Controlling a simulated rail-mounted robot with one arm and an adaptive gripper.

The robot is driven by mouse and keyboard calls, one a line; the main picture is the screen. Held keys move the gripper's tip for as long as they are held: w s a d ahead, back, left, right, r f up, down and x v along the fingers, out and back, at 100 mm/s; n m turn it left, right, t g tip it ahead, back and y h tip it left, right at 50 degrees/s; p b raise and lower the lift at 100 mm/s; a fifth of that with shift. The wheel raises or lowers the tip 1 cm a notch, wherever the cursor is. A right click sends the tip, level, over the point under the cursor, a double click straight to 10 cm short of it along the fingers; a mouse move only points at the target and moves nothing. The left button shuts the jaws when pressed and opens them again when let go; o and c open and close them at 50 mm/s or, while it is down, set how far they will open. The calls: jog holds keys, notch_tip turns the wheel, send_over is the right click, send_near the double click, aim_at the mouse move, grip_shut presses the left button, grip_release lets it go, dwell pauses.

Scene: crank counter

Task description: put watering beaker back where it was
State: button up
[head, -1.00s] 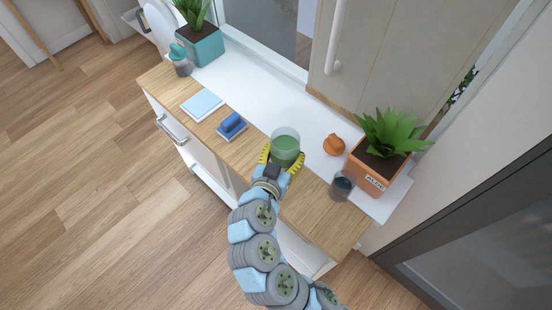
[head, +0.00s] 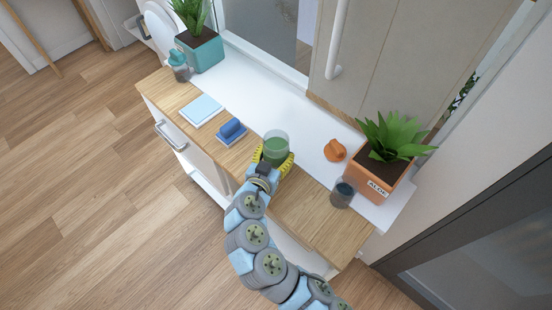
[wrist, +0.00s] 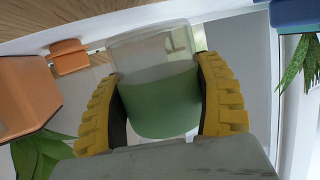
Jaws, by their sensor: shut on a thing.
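A clear beaker with a green lower part (head: 276,146) is at the middle of the counter, near the line between the wood and the white sill. My gripper (head: 271,160) is shut on it, with its yellow pads on both sides. In the wrist view the beaker (wrist: 157,85) sits between the two yellow fingers. Whether its base touches the counter cannot be told.
A clear cup with dark contents (head: 342,193) stands right, before the orange aloe pot (head: 385,175). A small orange object (head: 335,150) is on the white sill. A blue block (head: 231,129) and pale blue pad (head: 202,110) lie left, beyond them a teal pot (head: 200,52) and grey-teal bottle (head: 180,66).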

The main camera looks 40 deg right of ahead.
aim_at(273, 167)
jog(key=shift+f, duration=1.4)
jog(key=shift+f, duration=0.15)
jog(key=o, duration=1.3)
jog(key=shift+r+p, duration=0.25)
jog(key=shift+p, duration=0.05)
jog(key=shift+s+a, duration=0.15)
jog(key=shift+a, duration=0.2)
jog(key=b+v, duration=0.2)
jog(key=v, duration=0.9)
jog(key=shift+s+r, duration=0.1)
jog(key=shift+s, duration=0.05)
jog(key=shift+a, duration=0.1)
